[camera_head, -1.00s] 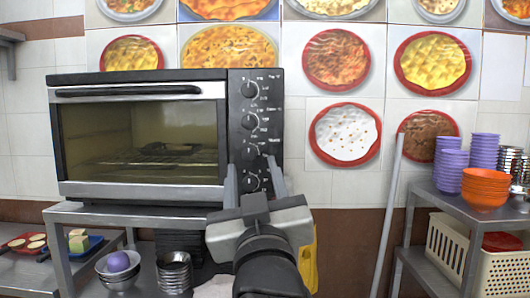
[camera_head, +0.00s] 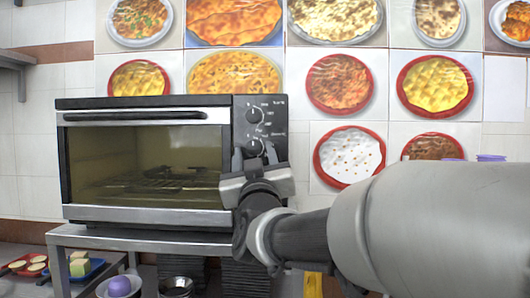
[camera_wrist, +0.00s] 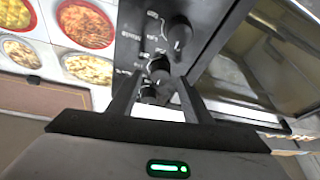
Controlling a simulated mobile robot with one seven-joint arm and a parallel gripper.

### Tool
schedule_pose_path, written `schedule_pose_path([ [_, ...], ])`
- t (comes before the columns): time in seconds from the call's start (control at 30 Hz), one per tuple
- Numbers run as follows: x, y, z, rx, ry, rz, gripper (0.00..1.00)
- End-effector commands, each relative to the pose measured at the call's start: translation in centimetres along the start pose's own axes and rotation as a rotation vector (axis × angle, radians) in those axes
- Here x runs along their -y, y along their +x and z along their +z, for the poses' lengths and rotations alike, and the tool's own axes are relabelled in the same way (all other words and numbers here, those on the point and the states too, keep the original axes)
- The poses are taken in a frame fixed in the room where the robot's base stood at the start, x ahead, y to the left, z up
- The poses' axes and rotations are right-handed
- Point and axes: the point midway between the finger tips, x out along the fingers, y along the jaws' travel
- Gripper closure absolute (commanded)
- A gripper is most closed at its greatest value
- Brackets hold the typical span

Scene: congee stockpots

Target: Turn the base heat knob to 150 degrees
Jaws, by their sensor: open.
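The oven's black control panel (camera_head: 273,108) carries a column of round black knobs, with small white print that I cannot read. I cannot tell which knob is the base heat knob. In the head view the top knob (camera_head: 254,115) and the one below it (camera_head: 254,147) show; my gripper hides the lower ones. My gripper (camera_head: 255,155) is open, its two fingers pointing at the panel around the height of the second visible knob. In the wrist view one knob (camera_wrist: 157,70) shows between the fingers of my gripper (camera_wrist: 160,85), and another knob (camera_wrist: 179,35) lies beyond them. Contact is unclear.
The oven (camera_head: 145,160) has a closed glass door with a bar handle (camera_head: 135,116) left of the panel. It stands on a metal table (camera_head: 90,235). A purple ball-like item (camera_head: 119,286) and a metal container (camera_head: 175,286) sit below. Tiled wall with food pictures is behind.

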Motion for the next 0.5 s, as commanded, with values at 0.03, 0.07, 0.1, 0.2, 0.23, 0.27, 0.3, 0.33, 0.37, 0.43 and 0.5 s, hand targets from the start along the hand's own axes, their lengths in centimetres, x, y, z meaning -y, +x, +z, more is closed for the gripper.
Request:
schedule_pose_path([
  [0.03, -0.03, 0.44, 0.0, 0.0, 0.0, 0.001, 0.55],
  [0.07, -0.03, 0.62, -0.01, 0.0, 0.0, 0.001, 0.55],
  [0.1, -0.03, 0.79, 0.0, 0.0, 0.0, 0.001, 0.55],
  [0.2, -0.02, 1.0, 0.03, 0.0, 0.0, 0.0, 0.55],
  [0.23, -0.02, 1.02, 0.02, 0.0, 0.0, 0.0, 0.55],
  [0.27, -0.02, 1.02, 0.02, 0.0, 0.0, 0.0, 0.55],
  [0.3, -0.02, 1.02, 0.01, 0.0, 0.0, 0.0, 0.55],
  [0.33, -0.02, 1.01, 0.01, 0.0, 0.0, 0.0, 0.55],
  [0.37, -0.01, 1.0, 0.01, 0.0, 0.0, 0.0, 0.55],
  [0.43, -0.01, 0.99, 0.0, 0.0, 0.0, 0.0, 0.58],
  [0.5, 0.0, 0.98, 0.0, 0.0, 0.0, 0.0, 0.7],
])
